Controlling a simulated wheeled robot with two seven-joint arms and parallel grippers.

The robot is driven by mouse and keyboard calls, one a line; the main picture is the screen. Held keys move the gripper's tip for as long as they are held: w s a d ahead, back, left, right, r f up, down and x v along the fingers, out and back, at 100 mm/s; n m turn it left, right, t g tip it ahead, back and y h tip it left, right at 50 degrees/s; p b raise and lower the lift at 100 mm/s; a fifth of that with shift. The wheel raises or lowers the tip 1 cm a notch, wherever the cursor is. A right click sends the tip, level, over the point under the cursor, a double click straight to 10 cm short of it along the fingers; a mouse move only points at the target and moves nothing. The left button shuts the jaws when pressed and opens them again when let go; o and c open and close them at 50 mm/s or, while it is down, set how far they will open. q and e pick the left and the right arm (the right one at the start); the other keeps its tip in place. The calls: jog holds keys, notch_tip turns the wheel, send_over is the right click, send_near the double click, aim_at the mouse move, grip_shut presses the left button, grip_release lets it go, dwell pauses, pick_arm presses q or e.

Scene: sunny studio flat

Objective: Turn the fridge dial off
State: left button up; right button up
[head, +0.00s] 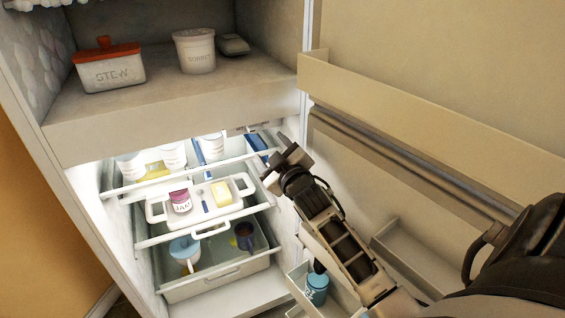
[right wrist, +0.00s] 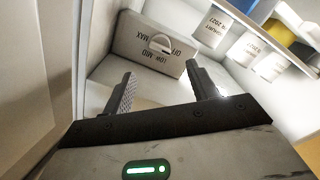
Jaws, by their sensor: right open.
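The fridge dial (right wrist: 160,44) is a small pale round knob with a raised grip on a light panel (right wrist: 128,40). The panel is marked OFF, LOW, MID and MAX, and appears upside down in the right wrist view. I cannot tell for sure which mark the knob points to. My right gripper (right wrist: 160,72) is open and empty, with its fingers apart and short of the knob, one towards each side of it. In the head view, my right gripper (head: 276,158) is at the right side of the lit fridge compartment. The knob cannot be made out there. My left gripper is out of view.
The open fridge door (head: 430,75) with its shelves stands on the right, close to my right arm. A white tray (head: 157,213) holds a jar and butter. Cups sit in the drawer (head: 215,285) below. The freezer above holds a stew box (head: 110,72) and a sorbet tub (head: 195,52).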

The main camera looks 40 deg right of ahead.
jog(key=v, duration=0.6)
dwell(0.4)
jog(key=s+a+f+m+g+y, duration=0.1)
jog(key=s+a+f+g+y, duration=0.2)
jog(key=s+a+f, duration=0.5)
jog(key=s+a+f+m+g+y, duration=0.1)
jog(key=s+a+f+g+y, duration=0.2)
jog(key=s+a+f, duration=0.6)
jog(key=s+a+y, duration=0.1)
jog(key=a, duration=0.3)
jog(key=shift+s+a+m+g+y, duration=0.25)
jog(key=shift+a+m+g+y, duration=0.1)
jog(key=shift+m+g+y, duration=0.05)
